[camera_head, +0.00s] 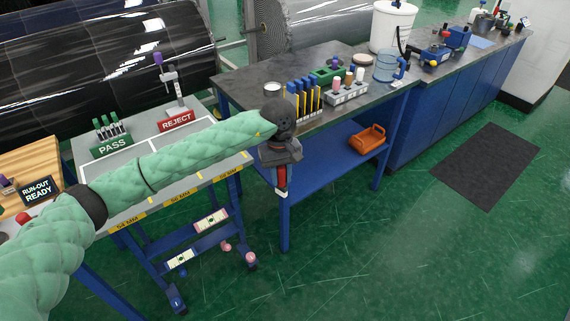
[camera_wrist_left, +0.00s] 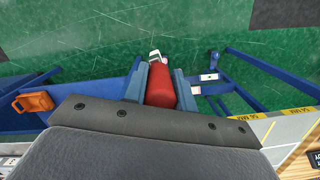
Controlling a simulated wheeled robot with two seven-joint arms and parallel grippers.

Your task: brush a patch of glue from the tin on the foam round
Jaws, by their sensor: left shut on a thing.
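My left gripper (camera_head: 281,172) hangs in front of the dark-topped bench, pointing down. It is shut on a red-handled brush, whose red handle (camera_wrist_left: 161,86) shows between the fingers in the left wrist view. Its pale end (camera_wrist_left: 154,56) points down toward the floor, clear of everything. A small round tin (camera_head: 271,89) with a pale top stands at the near left of the bench top, just behind my gripper. My right gripper is out of view.
The bench (camera_head: 245,72) also bears a rack of yellow and blue sticks (camera_head: 304,100), a grey bottle holder (camera_head: 346,94) and a clear blue jug (camera_head: 386,66). An orange bin (camera_head: 367,139) sits on its lower shelf. A grey inspection cart (camera_head: 130,182) stands at left under my arm.

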